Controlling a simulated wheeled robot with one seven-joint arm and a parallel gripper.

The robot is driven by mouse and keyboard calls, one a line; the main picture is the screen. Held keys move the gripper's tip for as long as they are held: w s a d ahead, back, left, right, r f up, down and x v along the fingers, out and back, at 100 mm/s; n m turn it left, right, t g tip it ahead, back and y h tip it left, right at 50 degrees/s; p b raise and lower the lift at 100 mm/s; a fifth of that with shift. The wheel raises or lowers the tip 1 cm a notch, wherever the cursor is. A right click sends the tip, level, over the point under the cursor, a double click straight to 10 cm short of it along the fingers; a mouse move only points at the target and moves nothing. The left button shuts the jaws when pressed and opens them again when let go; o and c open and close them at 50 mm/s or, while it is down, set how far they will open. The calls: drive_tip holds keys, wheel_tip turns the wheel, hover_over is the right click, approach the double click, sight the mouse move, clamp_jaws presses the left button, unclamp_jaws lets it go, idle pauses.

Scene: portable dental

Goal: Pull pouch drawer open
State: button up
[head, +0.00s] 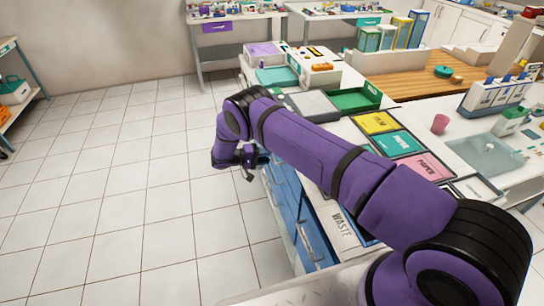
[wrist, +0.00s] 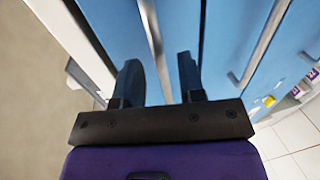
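Blue drawer fronts show below the counter in the head view (head: 285,200). No label on them can be read, so I cannot tell which is the pouch drawer. My gripper (head: 250,165) is beside the far end of these fronts, partly hidden by its own wrist. In the wrist view my gripper (wrist: 158,65) has its two dark fingers apart, pointing at a blue front (wrist: 105,25). A pale metal strip (wrist: 154,42), which looks like a handle or edge, runs between the fingers. I cannot tell whether they touch it.
The tiled floor (head: 110,200) left of the cabinet is clear. The counter above holds a green tray (head: 355,99) and yellow, teal and pink labelled panels (head: 397,143). A WASTE label (head: 343,232) is near my arm. A shelf rack (head: 12,92) stands far left.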

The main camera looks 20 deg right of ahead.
drive_tip(key=shift+x, duration=1.55)
clamp_jaws()
drive_tip(key=shift+a, duration=0.15)
